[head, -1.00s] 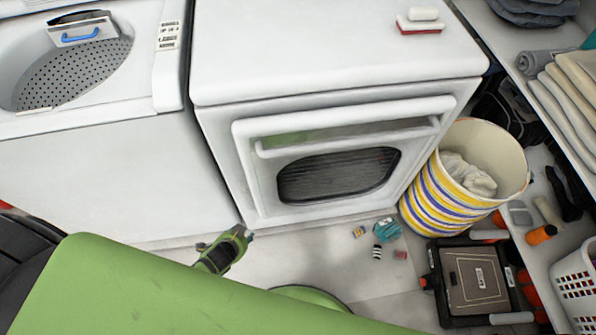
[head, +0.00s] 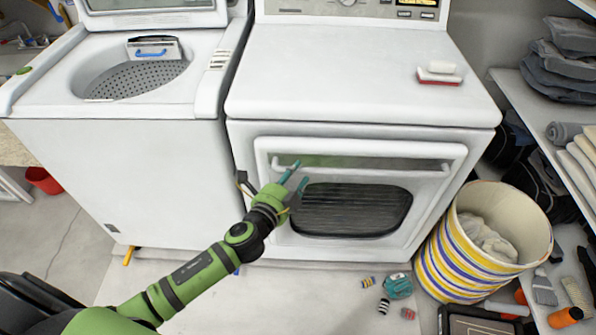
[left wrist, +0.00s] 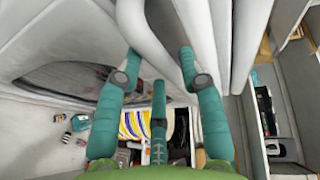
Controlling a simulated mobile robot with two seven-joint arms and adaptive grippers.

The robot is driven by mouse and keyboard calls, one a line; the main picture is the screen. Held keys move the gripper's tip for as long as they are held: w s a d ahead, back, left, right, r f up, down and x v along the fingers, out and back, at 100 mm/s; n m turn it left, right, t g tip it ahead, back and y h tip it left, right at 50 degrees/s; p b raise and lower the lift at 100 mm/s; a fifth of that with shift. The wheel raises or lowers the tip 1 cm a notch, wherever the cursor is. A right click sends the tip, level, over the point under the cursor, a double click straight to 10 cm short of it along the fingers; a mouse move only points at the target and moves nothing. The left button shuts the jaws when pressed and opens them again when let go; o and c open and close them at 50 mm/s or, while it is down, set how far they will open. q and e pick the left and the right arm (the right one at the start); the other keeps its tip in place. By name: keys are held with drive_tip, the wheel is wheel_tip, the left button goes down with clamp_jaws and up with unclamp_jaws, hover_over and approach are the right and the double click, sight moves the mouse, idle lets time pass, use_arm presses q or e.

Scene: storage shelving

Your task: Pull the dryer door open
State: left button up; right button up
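The white dryer (head: 360,85) stands in the middle of the head view. Its front door (head: 262,150) has a dark oval window (head: 350,210) and looks closed. A white horizontal bar handle (head: 400,173) runs across the door's upper part. My left gripper (head: 301,176), with teal fingers, is at the left end of the handle. In the left wrist view its fingers (left wrist: 158,58) are spread, and a white curved bar (left wrist: 150,42), apparently the handle, lies between them. I cannot tell whether they touch it. My right gripper is not in view.
A top-loading washer (head: 120,160) stands left of the dryer. A striped basket (head: 470,255) is close to the dryer's right front corner. Small items, including a teal one (head: 398,286), lie on the floor before the door. Shelving (head: 540,110) stands at the right.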

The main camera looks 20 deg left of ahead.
use_arm(q)
drive_tip(key=shift+x, duration=1.25)
clamp_jaws()
drive_tip(key=shift+s+d+f, duration=0.1)
